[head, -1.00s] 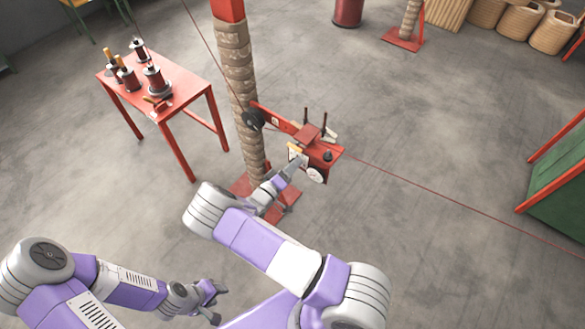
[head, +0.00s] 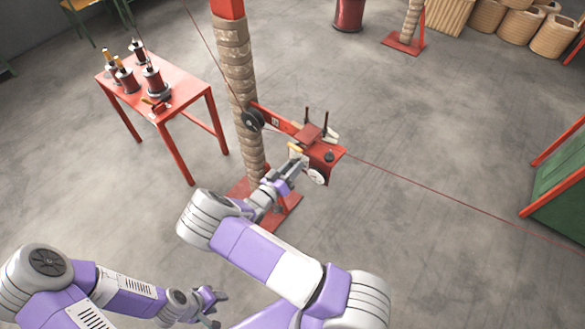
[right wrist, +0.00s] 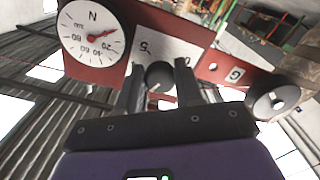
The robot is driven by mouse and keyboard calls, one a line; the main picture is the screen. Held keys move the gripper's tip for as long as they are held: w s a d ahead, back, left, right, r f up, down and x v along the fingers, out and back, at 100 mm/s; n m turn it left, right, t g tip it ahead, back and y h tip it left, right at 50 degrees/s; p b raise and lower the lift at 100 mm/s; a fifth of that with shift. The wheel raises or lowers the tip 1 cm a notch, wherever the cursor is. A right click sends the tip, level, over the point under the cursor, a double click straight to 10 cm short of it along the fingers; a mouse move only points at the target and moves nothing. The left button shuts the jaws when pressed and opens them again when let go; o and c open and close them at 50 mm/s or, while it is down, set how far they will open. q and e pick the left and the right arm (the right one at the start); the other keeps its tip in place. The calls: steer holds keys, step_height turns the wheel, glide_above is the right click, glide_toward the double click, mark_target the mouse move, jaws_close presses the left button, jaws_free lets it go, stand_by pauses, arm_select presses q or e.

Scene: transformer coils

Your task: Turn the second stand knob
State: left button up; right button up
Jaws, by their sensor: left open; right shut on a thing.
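The red stand head (head: 327,160) juts out from a wrapped column (head: 238,75). In the right wrist view, the stand's red face (right wrist: 135,25) carries a black knob (right wrist: 159,74) below a white scale plate (right wrist: 165,48). A round white dial (right wrist: 90,32) with a red needle is to its left; the dial also shows in the head view (head: 317,177). My right gripper (head: 301,161) is at the stand head; its fingers (right wrist: 161,85) are closed on either side of the knob. In the head view the gripper hides the knob. My left gripper (head: 219,308) is open and empty, low over the floor.
A red table (head: 175,103) with several spools stands at the left. A red wire (head: 430,190) runs from the stand head to the right. A green cabinet (head: 562,195) is at the right edge. The floor between is clear.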

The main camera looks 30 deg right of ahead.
stand_by(0.3)
steer(key=o, duration=1)
steer(key=shift+a, duration=0.1)
steer(key=v, duration=0.7)
steer(key=shift+s+a+p, duration=0.1)
steer(key=shift+a+p, duration=0.05)
steer(key=shift+p, duration=0.2)
